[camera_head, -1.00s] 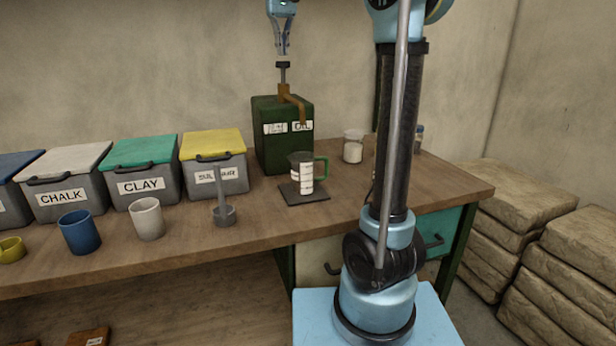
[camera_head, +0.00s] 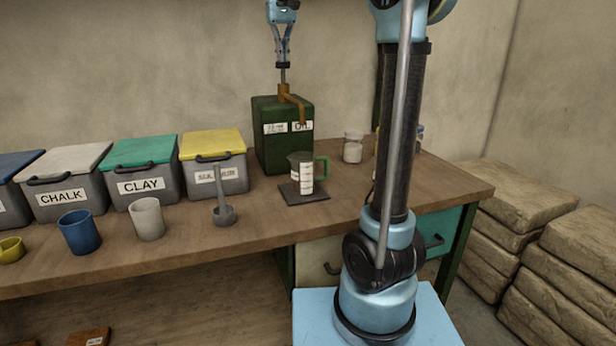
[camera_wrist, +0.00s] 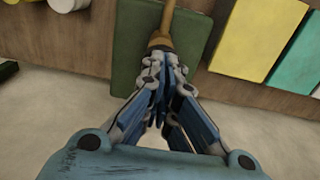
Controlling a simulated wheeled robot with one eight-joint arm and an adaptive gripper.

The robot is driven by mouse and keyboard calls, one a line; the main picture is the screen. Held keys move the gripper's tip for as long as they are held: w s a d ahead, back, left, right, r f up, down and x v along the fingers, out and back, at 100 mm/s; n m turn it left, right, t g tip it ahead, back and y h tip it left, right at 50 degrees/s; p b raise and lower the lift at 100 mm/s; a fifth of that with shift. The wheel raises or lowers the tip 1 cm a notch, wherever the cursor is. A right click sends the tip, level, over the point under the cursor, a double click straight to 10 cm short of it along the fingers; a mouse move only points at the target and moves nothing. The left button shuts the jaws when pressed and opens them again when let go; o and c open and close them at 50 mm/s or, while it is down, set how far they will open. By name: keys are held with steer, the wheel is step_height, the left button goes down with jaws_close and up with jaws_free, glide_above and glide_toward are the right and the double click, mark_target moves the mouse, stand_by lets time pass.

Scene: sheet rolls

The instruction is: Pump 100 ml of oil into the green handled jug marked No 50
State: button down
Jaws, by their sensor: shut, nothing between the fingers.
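The dark green oil can (camera_head: 284,148) stands at the back of the bench, with a brass pump collar and a spout that reaches over the jug. My gripper (camera_head: 283,61) is shut and empty, pointing down onto the black pump knob (camera_head: 283,66). The fingertips appear to touch the knob's top; its rod stands up below. The jug (camera_head: 297,172), dark with a white scale strip and a green handle (camera_head: 321,170), stands upright on a dark mat (camera_head: 305,198) in front of the can. I cannot read its number or oil level. The wrist view shows my closed fingers (camera_wrist: 160,95) over the can (camera_wrist: 130,50).
Left of the can stand lidded bins, including the yellow-lidded one (camera_head: 216,170) and the clay bin (camera_head: 142,170). A grey scoop (camera_head: 223,212), a white cup (camera_head: 147,218) and a blue cup (camera_head: 80,232) stand in front. A glass jar (camera_head: 353,150) is at right.

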mark_target(283, 63)
steer(key=shift+f, duration=1.65)
steer(key=shift+r, duration=2.6)
